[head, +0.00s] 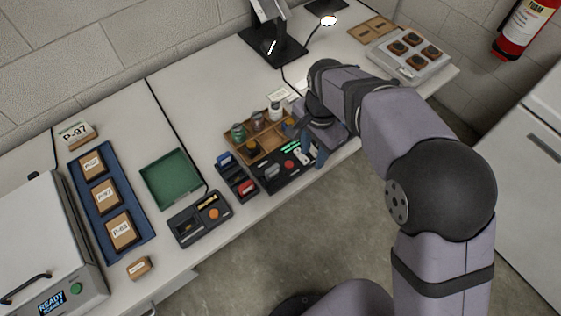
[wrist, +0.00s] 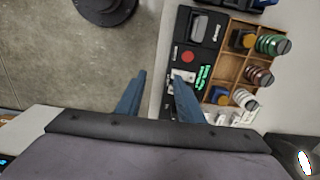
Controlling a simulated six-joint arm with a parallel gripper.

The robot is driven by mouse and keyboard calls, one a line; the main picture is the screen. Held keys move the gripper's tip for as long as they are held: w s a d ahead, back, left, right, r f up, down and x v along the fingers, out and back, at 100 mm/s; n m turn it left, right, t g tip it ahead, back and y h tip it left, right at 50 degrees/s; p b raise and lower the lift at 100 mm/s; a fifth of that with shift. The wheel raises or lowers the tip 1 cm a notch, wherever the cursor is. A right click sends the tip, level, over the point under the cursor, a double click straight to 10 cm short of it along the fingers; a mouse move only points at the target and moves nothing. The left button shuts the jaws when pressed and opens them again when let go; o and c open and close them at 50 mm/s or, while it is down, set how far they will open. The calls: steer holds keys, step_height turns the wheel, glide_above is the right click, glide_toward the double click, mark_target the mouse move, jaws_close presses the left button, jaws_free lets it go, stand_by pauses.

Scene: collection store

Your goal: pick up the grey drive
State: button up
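My gripper (head: 305,142) hangs over the front edge of the bench, above the right end of a black panel (head: 266,183). In the wrist view its two blue fingers (wrist: 158,78) are apart, with floor and bench edge showing between them. A small light-grey piece (wrist: 182,75), possibly the grey drive, lies on the panel by the right fingertip, which partly hides it. It also shows in the head view (head: 301,156), beside the fingers. A second grey block (wrist: 199,26) sits in the panel's far end. I cannot tell for certain which one is the drive.
A wooden compartment tray (head: 258,149) with several jars stands behind the panel. A small dark rack (head: 237,178) holds blue and red pieces. The bench behind the jars is partly clear.

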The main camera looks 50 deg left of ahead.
steer(key=p, duration=0.2)
glide_above(272, 168)
steer(key=shift+a+r, duration=0.15)
steer(key=shift+r, duration=0.3)
steer(key=shift+f+p, duration=1.4)
steer(key=shift+f, duration=2.3)
jaws_close()
